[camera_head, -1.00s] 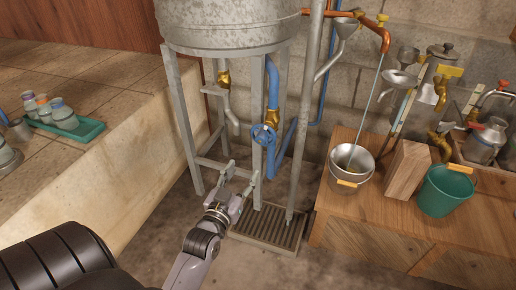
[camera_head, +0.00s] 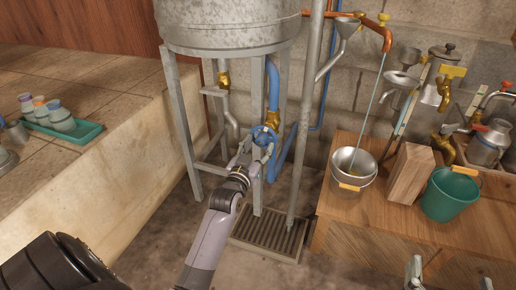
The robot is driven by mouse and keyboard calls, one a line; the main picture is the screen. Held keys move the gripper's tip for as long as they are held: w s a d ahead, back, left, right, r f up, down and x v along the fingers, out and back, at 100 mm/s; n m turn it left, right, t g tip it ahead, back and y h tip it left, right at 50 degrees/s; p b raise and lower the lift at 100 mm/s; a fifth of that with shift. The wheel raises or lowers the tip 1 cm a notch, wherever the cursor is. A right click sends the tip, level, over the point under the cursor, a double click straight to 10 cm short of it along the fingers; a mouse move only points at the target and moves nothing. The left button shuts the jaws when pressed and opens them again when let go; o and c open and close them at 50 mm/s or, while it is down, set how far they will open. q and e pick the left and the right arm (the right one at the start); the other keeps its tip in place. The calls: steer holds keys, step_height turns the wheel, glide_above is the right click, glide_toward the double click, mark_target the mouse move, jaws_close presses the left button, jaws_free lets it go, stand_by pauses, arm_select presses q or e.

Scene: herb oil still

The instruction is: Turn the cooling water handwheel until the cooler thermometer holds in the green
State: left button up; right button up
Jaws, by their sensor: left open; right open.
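The blue handwheel (camera_head: 263,134) sits on the blue pipe beside a brass valve under the big metal tank. My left gripper (camera_head: 256,150) is open, with its fingers reaching up just below and in front of the handwheel. It partly covers the wheel's lower part, and I cannot tell whether it touches it. My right gripper (camera_head: 450,279) shows only as two spread fingertips at the bottom right edge; it is open and apart from the wheel. I cannot make out a cooler thermometer or a green band in this view.
The tank (camera_head: 230,25) stands on grey metal legs. A floor grate (camera_head: 270,232) lies below. At right, a wooden bench (camera_head: 345,222) holds a metal bucket (camera_head: 352,165), a wood block (camera_head: 408,172) and a green bucket (camera_head: 450,194). A tiled ledge (camera_head: 120,110) runs along the left.

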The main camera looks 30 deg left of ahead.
arm_select(q)
steer(key=shift+c, duration=0.5)
steer(key=c, duration=1.1)
steer(key=shift+o, duration=0.2)
steer(key=n+p, duration=0.1)
steer(key=p, duration=0.1)
steer(key=shift+r+n+p, duration=0.15)
steer(key=shift+n+p, duration=0.15)
steer(key=shift+p, duration=0.05)
steer(key=shift+n+p, duration=0.9)
steer(key=shift+p, duration=0.1)
arm_select(e)
steer(key=s+d+f+g+h, duration=0.1)
steer(key=s+d+f+g, duration=0.2)
steer(key=s+f+g, duration=0.3)
steer(key=s+d+f+g+h, duration=0.2)
steer(key=s+d+f+g, duration=0.1)
steer(key=s+f+g, duration=0.3)
step_height(320, 180, down, 3)
steer(key=shift+s+f+m+g, duration=0.2)
steer(key=shift+s+m+g, duration=0.15)
steer(key=shift+s, duration=0.85)
arm_select(q)
steer(key=o, duration=1.2)
steer(key=shift+c, duration=0.2)
